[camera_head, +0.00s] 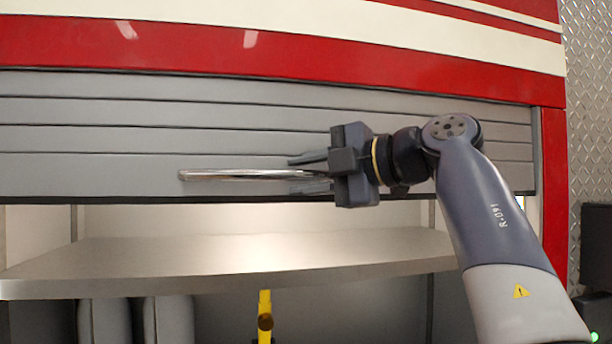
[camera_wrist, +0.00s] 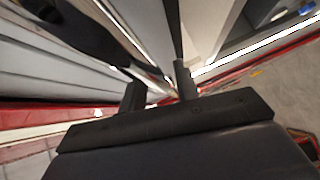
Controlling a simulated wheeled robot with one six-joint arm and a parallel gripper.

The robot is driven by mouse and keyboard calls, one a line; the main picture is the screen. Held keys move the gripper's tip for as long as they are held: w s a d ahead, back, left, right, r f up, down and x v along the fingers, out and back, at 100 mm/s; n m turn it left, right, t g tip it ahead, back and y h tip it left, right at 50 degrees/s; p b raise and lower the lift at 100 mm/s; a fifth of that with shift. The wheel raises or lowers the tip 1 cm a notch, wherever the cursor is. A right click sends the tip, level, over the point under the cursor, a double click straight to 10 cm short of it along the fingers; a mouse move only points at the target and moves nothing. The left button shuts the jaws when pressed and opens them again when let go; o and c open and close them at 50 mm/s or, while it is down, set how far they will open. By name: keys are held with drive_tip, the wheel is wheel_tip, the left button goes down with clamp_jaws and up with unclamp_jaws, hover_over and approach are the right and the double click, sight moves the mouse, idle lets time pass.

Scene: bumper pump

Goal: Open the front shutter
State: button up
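The front shutter (camera_head: 120,142) is a grey slatted panel under a red band. It is partly raised: its bottom edge hangs above a bright opening. A shiny metal handle bar (camera_head: 225,175) runs level along its lower part. My gripper (camera_head: 293,173) reaches in from the right at the bar's right end. Its two fingers are apart, one above and one below the bar, with gaps visible. In the wrist view, the bar (camera_wrist: 118,38) runs between the spread fingers (camera_wrist: 160,85). Whether a finger touches it cannot be told. The bar's right end is hidden by my gripper.
Below the shutter, a metal shelf (camera_head: 225,262) spans the open compartment. Grey cylinder-like shapes (camera_head: 168,318) and a yellow piece (camera_head: 265,315) stand under it. A red frame post (camera_head: 554,190) and diamond-plate panel (camera_head: 588,110) are at the right.

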drive_tip(key=shift+o, duration=0.7)
drive_tip(key=shift+d, duration=0.2)
drive_tip(key=v, duration=1)
drive_tip(key=shift+s+d, duration=0.2)
drive_tip(key=shift+s, duration=0.05)
drive_tip(key=shift+a, duration=0.1)
drive_tip(key=x, duration=1)
drive_tip(key=shift+w+a, duration=0.3)
drive_tip(key=shift+f, duration=0.2)
